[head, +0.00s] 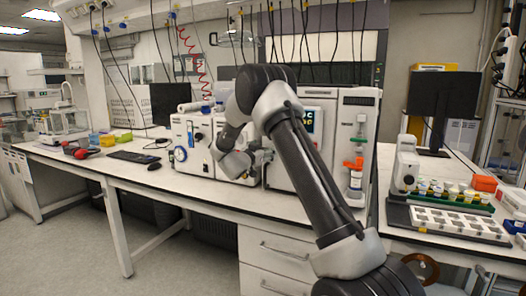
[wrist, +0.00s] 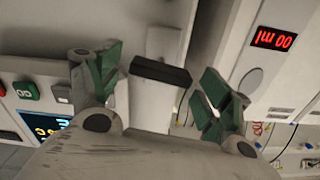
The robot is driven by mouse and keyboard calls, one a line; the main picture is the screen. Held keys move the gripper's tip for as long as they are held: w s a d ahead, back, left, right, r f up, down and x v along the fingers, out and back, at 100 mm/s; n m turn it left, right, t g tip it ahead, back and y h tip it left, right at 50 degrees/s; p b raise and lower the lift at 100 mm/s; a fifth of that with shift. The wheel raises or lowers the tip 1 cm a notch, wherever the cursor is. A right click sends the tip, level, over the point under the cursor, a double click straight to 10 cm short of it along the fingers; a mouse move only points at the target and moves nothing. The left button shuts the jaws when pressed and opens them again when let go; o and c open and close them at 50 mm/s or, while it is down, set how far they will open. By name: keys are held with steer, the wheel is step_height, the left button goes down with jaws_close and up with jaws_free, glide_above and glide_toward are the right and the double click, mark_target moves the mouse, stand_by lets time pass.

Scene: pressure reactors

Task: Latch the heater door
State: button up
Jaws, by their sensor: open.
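My gripper (wrist: 158,88) is open in the wrist view, with a green-padded finger on each side. A short black bar (wrist: 160,72) lies across a pale upright piece between the two fingers; it looks like a handle or latch. I cannot tell whether a finger touches it. The pale panel behind it (wrist: 130,20) may be the heater door; whether it is fully closed is unclear. In the head view my gripper (head: 264,155) is at the front of the white bench equipment (head: 228,135), and my arm hides much of that front.
A panel with a red button (wrist: 22,90) is at the left of the wrist view. A red-digit display (wrist: 273,38) is at upper right. In the head view a tall white unit (head: 355,130) stands right of my arm. A vial tray (head: 450,220) is farther right.

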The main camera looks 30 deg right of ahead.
steer(key=shift+r, duration=0.15)
steer(key=c, duration=1)
steer(key=m, duration=0.8)
steer(key=shift+s+d+f, duration=0.1)
steer(key=shift+d+f, duration=0.05)
steer(key=shift+f, duration=0.05)
steer(key=shift+f+m, duration=0.2)
steer(key=shift+m, duration=3.7)
